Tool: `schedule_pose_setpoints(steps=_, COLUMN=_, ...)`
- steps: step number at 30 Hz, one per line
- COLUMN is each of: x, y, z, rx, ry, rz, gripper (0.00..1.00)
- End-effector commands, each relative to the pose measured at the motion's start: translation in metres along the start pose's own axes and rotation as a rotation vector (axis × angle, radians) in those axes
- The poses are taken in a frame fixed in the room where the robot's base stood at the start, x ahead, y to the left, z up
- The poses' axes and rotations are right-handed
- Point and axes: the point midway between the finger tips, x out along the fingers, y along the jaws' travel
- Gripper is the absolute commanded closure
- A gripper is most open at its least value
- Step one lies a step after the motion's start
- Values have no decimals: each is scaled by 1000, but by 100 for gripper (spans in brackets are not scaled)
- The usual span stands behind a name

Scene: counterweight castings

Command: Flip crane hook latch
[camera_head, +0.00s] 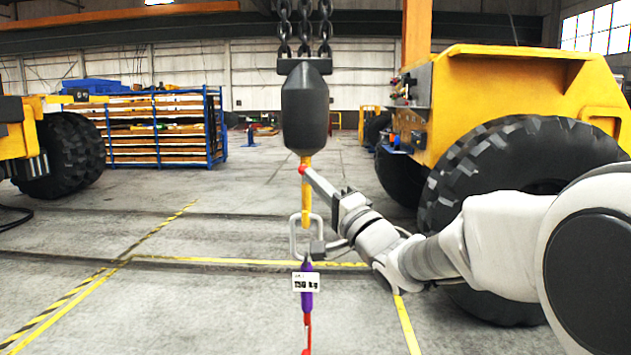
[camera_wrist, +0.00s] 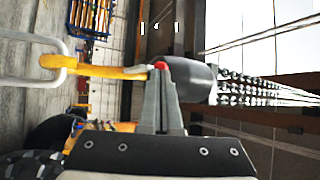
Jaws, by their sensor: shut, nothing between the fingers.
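The crane hook (camera_head: 306,192) is yellow and hangs below a dark hook block (camera_head: 305,105) on chains. It also shows lying sideways in the wrist view (camera_wrist: 100,71). A small red part (camera_head: 302,170) sits by the hook's shank just under the block; it may be the latch, but I cannot tell. My gripper (camera_head: 306,173) is shut and empty, its tips at the red part, which also shows in the wrist view (camera_wrist: 161,65). I cannot tell whether they touch. A light grey link (camera_head: 292,238) hangs at the hook's lower end.
A purple sling (camera_head: 306,300) with a white weight tag (camera_head: 306,282) hangs below the link, with a red piece (camera_head: 307,335) under it. A yellow vehicle (camera_head: 490,100) with large tyres stands at right. A blue rack (camera_head: 160,127) stands back left. Open floor lies at left.

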Motion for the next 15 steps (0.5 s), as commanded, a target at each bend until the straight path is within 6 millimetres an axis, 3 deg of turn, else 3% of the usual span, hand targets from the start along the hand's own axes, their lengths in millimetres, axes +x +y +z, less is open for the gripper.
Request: schedule_pose_setpoints(steps=15, x=10, y=-18, z=-6, rx=73, ry=-1, rz=110, gripper=100)
